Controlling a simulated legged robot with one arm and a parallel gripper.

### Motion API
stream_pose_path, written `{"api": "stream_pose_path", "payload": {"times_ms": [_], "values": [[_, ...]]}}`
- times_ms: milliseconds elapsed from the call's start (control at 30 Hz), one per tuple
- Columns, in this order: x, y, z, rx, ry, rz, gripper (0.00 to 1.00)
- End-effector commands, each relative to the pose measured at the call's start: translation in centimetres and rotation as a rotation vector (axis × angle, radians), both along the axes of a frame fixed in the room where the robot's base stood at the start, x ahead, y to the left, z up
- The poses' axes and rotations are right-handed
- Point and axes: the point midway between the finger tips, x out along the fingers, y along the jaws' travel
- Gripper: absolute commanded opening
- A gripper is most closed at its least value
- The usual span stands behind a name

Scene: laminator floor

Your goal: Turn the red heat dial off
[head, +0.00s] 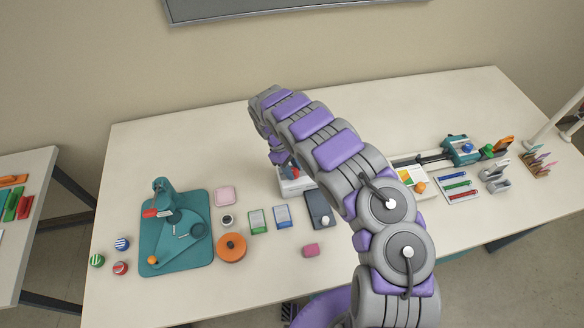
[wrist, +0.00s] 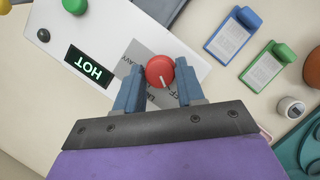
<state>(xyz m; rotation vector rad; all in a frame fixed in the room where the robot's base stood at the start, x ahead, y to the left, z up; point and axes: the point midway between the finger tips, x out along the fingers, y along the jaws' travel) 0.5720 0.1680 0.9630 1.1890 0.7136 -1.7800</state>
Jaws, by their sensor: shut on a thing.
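The red heat dial (wrist: 160,71) sits on the white laminator panel (wrist: 95,35) in the wrist view. It is round with a pale pointer line, which points down and slightly right in the picture. My gripper (wrist: 159,85) is shut on the dial, with one blue finger on each side. The panel's dark display (wrist: 88,67) reads HOT in green. Printed lettering around the dial is partly hidden by the fingers. In the head view, a bit of the red dial (head: 295,173) shows beside my gripper; my arm covers most of the laminator (head: 294,187).
Blue and green tagged pieces (wrist: 232,37) lie near the panel. A teal machine (head: 175,228) and an orange disc (head: 231,247) stand left on the table. The table's front strip is mostly clear.

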Motion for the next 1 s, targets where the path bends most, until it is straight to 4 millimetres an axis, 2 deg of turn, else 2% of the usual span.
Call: {"api": "stream_pose_path", "payload": {"times_ms": [100, 133, 367, 733, 867, 1000], "values": [[0.1, 0.0, 0.0, 0.001, -0.003, 0.001, 0.08], [0.1, 0.0, 0.0, 0.001, -0.003, 0.001, 0.39], [0.0, 0.0, 0.0, 0.001, -0.002, -0.001, 0.61], [0.1, 0.2, 0.8, 0.001, -0.002, -0.001, 0.61], [0.5, 0.9, 2.6, 0.003, -0.005, -0.001, 0.61], [1.1, 2.0, 5.3, 0.003, -0.005, 0.000, 0.61]]}}
